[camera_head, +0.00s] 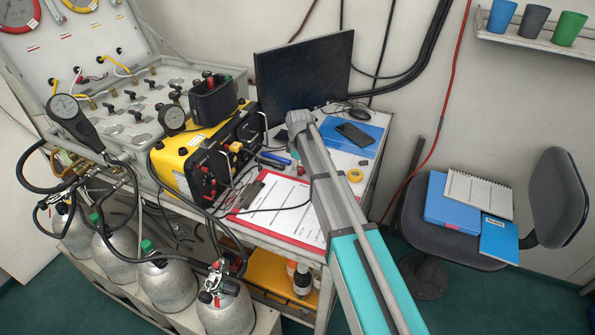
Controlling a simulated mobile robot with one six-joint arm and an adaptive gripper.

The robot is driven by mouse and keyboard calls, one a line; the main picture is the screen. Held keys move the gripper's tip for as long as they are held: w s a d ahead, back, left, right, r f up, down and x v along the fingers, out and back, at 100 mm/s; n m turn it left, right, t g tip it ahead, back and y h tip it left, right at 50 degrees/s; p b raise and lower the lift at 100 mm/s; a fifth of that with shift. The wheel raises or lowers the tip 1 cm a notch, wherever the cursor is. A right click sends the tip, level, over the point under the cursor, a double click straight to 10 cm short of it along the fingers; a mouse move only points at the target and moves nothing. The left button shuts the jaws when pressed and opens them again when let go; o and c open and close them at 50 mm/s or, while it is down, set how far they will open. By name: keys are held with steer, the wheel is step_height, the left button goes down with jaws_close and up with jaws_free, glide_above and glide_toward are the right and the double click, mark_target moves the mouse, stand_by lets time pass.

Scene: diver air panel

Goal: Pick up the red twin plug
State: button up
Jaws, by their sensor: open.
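A small red piece (300,171) lies on the desk just left of my grey and teal arm, near a blue object (275,158). It may be the red twin plug, but it is too small to tell. Other small red parts show on the black front panel (208,180) of the yellow case (172,165), and a red-tipped item stands in the black holder (212,102) on top of it. My arm reaches over the desk from the bottom right. My gripper cannot be made out; the arm's far end hides what lies behind it.
A red-edged clipboard (252,225) lies at the desk's front. A monitor (303,72), phone (355,134) and yellow tape roll (355,176) are also on the desk. Grey cylinders (168,282) with hoses stand at the lower left. A chair (556,200) is at the right.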

mark_target(299, 168)
steer(key=shift+c, duration=0.2)
steer(key=c, duration=1)
steer(key=shift+r, duration=0.15)
steer(key=shift+c, duration=0.2)
step_height(299, 168, up, 3)
steer(key=p, duration=0.3)
steer(key=s+d+r+p, duration=0.4)
steer(key=s+r+p, duration=0.5)
steer(key=s, duration=0.4)
steer(key=shift+s+r+p, duration=0.2)
steer(key=shift+r+p, duration=0.15)
steer(key=shift+p, duration=0.15)
steer(key=shift+r+p, duration=1.5)
